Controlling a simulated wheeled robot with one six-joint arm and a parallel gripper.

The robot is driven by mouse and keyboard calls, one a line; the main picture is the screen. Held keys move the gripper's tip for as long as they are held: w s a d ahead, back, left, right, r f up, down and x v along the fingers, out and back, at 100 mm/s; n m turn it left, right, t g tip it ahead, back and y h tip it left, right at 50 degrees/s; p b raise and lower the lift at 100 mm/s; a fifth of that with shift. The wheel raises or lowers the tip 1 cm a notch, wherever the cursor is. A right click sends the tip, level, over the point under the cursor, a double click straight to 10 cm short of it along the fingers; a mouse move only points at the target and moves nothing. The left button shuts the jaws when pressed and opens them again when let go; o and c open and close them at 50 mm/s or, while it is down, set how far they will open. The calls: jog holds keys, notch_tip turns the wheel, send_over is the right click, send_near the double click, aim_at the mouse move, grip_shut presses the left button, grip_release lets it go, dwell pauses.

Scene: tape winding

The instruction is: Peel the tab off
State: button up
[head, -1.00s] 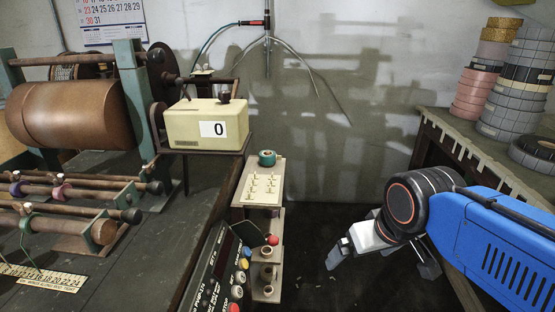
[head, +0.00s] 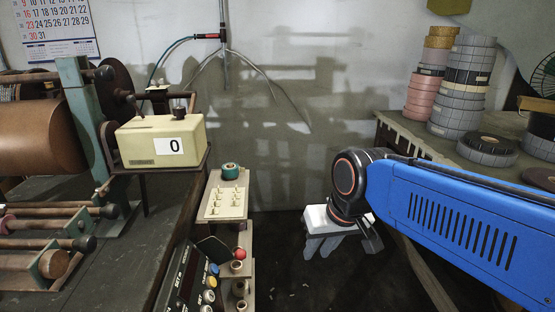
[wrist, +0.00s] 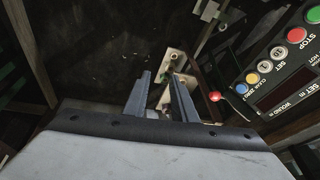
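I cannot make out a tab in either view. My gripper (head: 335,246) hangs fingers-down at the front of the right table in the head view. In the wrist view its two grey fingers (wrist: 163,98) stand apart, with nothing clearly held between them. A small teal tape roll (head: 230,169) lies at the back of a cream pegged board (head: 226,202), left of my gripper and apart from it. Several tape rolls (head: 459,88) are stacked on the right table, and a black-topped roll (head: 487,148) lies in front of them.
A winding machine with a brown drum (head: 38,128) and a cream counter box (head: 160,142) reading 0 stands at left. A control panel (head: 190,283) sits below it; its buttons (wrist: 280,52) show in the wrist view.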

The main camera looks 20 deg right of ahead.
jog(key=w+r+m+g+y, duration=0.1)
jog(key=w+r+m+y, duration=0.3)
jog(key=w, duration=0.7)
jog(key=w+m+g+y, duration=0.2)
jog(key=w+m, duration=0.4)
jog(key=w, duration=0.6)
jog(key=m+t+y, duration=0.4)
jog(key=m+y, duration=0.3)
jog(key=m, duration=0.3)
send_near(242, 170)
jog(key=x, duration=0.7)
jog(key=shift+w, duration=0.2)
jog(key=shift+a, duration=0.1)
grip_shut()
jog(key=shift+s+d, duration=0.15)
jog(key=shift+d, duration=0.35)
